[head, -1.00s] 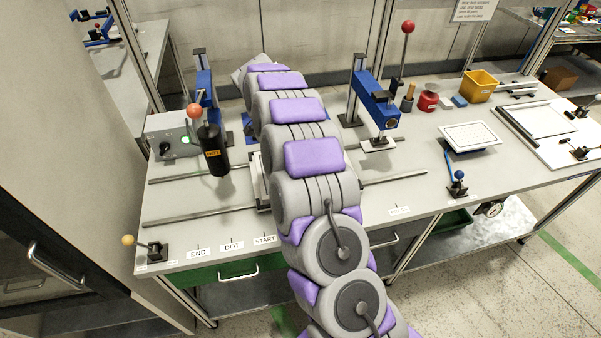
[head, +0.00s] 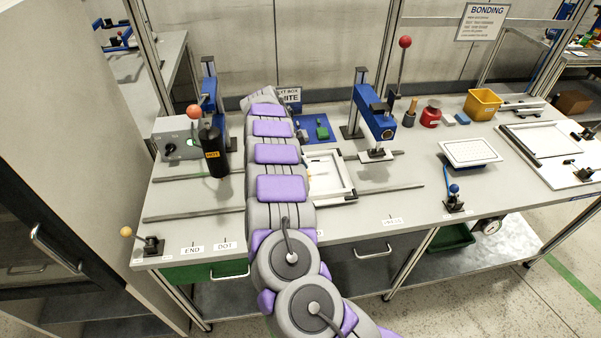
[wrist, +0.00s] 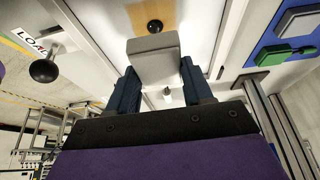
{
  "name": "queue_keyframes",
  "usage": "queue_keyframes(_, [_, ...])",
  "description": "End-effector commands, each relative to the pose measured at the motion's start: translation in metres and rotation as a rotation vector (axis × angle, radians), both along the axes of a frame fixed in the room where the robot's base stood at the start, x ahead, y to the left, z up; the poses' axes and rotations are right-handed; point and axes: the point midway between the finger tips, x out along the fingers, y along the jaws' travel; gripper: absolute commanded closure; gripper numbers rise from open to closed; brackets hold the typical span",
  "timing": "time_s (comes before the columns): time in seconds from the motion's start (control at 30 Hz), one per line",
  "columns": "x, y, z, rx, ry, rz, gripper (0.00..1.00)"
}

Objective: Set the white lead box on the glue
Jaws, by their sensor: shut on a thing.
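My gripper (wrist: 159,72) is shut on a pale grey-white box (wrist: 153,52), the white lead box, which sits between the fingertips in the wrist view. A tan patch (wrist: 170,14) lies beyond the box on a white surface, with a dark round knob in front of it. I cannot tell whether this patch is the glue, or how far the box is from it. In the head view my arm hides the gripper and the box. A white-framed fixture (head: 346,188) shows just right of my arm, with a small tan part at its left edge.
A blue mat (head: 313,137) with green pieces lies behind the fixture. A blue press (head: 375,112) stands right of it. A black HOT cylinder (head: 213,153) stands left of my arm. Rails (head: 190,214) cross the bench. A LOAD label (wrist: 33,38) and black ball knob (wrist: 46,70) show nearby.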

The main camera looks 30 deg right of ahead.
Motion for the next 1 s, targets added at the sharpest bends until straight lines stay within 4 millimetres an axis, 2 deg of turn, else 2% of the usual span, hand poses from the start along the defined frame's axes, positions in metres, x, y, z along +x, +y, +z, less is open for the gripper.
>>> queue_keyframes(0.17, [-0.001,-0.002,-0.016,0.003,0.002,0.0,0.8])
queue_keyframes(0.43, [-0.001,0.001,-0.055,0.001,0.001,0.001,0.8])
queue_keyframes(0.8, [-0.001,0.0,-0.059,0.002,0.0,0.001,0.8])
queue_keyframes(0.83, [-0.001,0.0,-0.059,0.002,0.0,0.001,0.48])
queue_keyframes(1.0, [-0.001,-0.001,-0.059,0.002,-0.001,0.0,0.31])
